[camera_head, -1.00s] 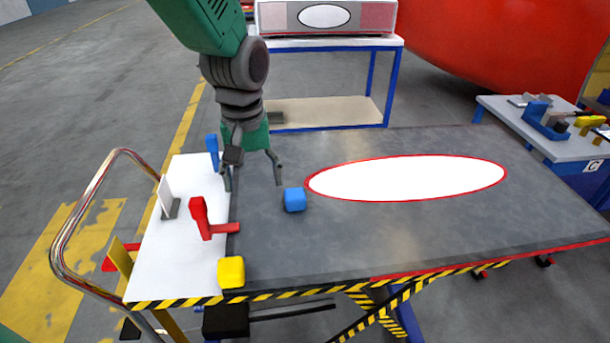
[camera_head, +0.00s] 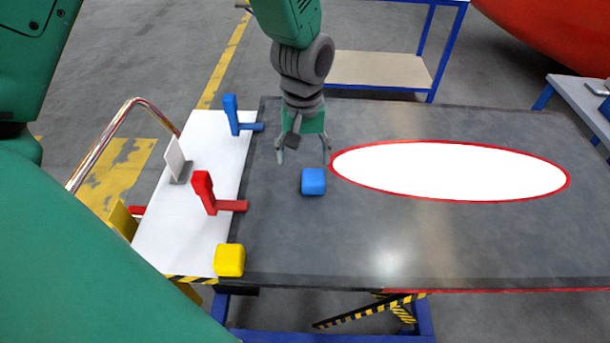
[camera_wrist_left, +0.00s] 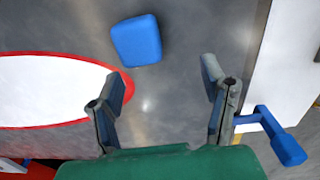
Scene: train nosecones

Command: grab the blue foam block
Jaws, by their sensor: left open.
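The blue foam block (camera_head: 313,181) rests on the dark grey table top (camera_head: 330,245), just left of the white oval with a red rim. My left gripper (camera_head: 303,158) is open and empty. It hangs above the table, behind the block in the head view and apart from it. In the left wrist view the block (camera_wrist_left: 137,40) lies beyond the open fingertips (camera_wrist_left: 162,80), nothing between the fingers but table. My right gripper does not show.
A yellow block (camera_head: 229,260) sits at the table's near left corner. A red clamp-like piece (camera_head: 207,192) and a blue one (camera_head: 233,116) stand along the white side panel (camera_head: 205,140). A white upright plate (camera_head: 176,160) stands on that panel. The table right of the block is clear.

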